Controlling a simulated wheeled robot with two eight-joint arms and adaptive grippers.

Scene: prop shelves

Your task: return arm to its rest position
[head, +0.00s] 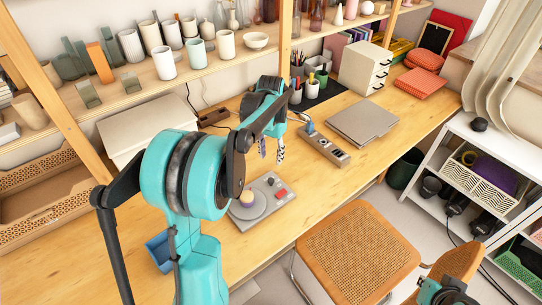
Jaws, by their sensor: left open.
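My left arm, teal and black, rises from the bottom of the head view and reaches out over the wooden desk. My left gripper (272,150) points down above the desk, with its two fingers apart and nothing between them. It is behind a grey device with a round plate (247,209) and to the left of a power strip (325,146). A teal and black part of my right arm shows at the bottom right corner; its gripper fingers do not show.
The desk (310,190) also holds a closed grey laptop (362,122), pen cups and a white drawer unit (365,68). A shelf of vases (130,46) stands behind. A woven chair (358,250) is in front, and a white shelf unit (470,140) is at right.

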